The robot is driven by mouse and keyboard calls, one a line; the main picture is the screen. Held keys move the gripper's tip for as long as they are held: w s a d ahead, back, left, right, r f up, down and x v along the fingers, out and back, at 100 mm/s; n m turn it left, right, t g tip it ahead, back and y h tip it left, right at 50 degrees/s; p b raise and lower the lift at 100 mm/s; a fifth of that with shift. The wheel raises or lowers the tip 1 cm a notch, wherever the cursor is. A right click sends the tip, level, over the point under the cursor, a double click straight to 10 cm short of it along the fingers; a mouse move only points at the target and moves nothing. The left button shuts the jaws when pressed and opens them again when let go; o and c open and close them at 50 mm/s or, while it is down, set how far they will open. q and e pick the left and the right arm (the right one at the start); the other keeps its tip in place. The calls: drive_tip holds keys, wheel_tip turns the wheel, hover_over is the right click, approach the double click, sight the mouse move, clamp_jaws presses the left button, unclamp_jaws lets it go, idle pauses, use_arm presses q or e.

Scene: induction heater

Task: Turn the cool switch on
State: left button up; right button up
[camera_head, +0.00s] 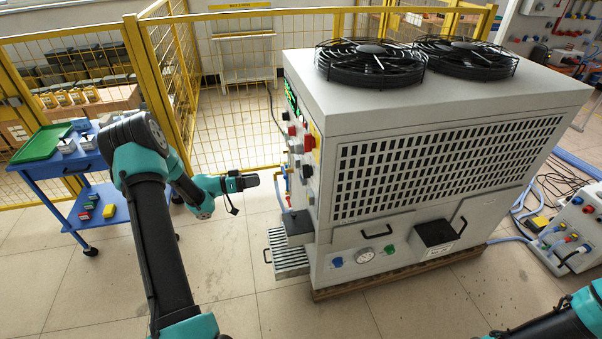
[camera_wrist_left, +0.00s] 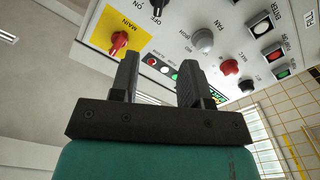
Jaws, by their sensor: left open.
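The grey heater unit (camera_head: 410,105) stands right of centre in the head view, with its control panel on its left side. In the left wrist view the panel (camera_wrist_left: 180,18) carries a red MAIN knob (camera_wrist_left: 119,40) on a yellow plate, a black knob (camera_wrist_left: 155,8) by ON and OFF labels, a grey knob (camera_wrist_left: 203,41), a red knob (camera_wrist_left: 229,67) and a small black knob (camera_wrist_left: 246,86). I cannot tell which is the cool switch. My left gripper (camera_head: 250,181) is open and empty, apart from the panel; its two fingers (camera_wrist_left: 158,75) point toward it. My right gripper is out of view.
A blue cart (camera_head: 85,170) with a green tray (camera_head: 40,142) stands at left. Yellow fencing (camera_head: 225,90) runs behind. A grey slatted step (camera_head: 288,255) sits at the unit's lower left. The front floor is clear.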

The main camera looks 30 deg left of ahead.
sight(307, 171)
use_arm(q)
drive_tip(key=shift+w+d, duration=0.1)
idle(0.3)
drive_tip(key=x, duration=1.7)
drive_tip(key=shift+d+f, duration=0.1)
drive_tip(key=shift+c, duration=0.4)
clamp_jaws()
